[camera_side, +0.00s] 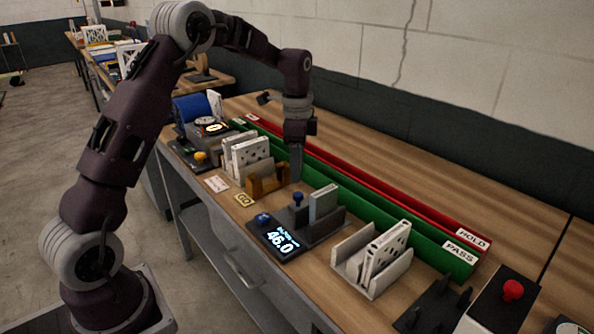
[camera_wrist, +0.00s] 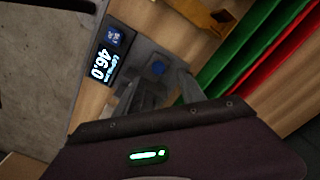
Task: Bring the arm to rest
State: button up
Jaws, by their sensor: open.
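My gripper (camera_side: 296,178) is at the end of my arm, pointing down over the bench. It is beside the measuring station, between a brown holder (camera_side: 264,183) and the green PASS channel (camera_side: 400,222). In the wrist view its jaws (camera_wrist: 165,95) are only partly clear. They look empty and open.
A grey rack (camera_side: 352,262) holds white framed filters (camera_side: 386,246); another rack with filters (camera_side: 250,152) stands farther back. The red HOLD channel (camera_side: 390,187) runs behind the green one. A red button (camera_side: 512,290) stands at front right. The wood behind the channels is mostly clear.

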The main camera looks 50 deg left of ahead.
jog(key=s+d+r+n+t, duration=0.35)
jog(key=s+d+r, duration=0.55)
jog(key=s+r, duration=0.35)
jog(key=s+d+n+t, duration=0.1)
jog(key=s+d+n, duration=0.1)
jog(key=s, duration=0.7)
jog(key=s+d+n+t, duration=0.1)
jog(key=s+d+n, duration=0.2)
jog(key=s, duration=0.6)
jog(key=shift+d+f, duration=0.2)
jog(key=shift+f, duration=0.25)
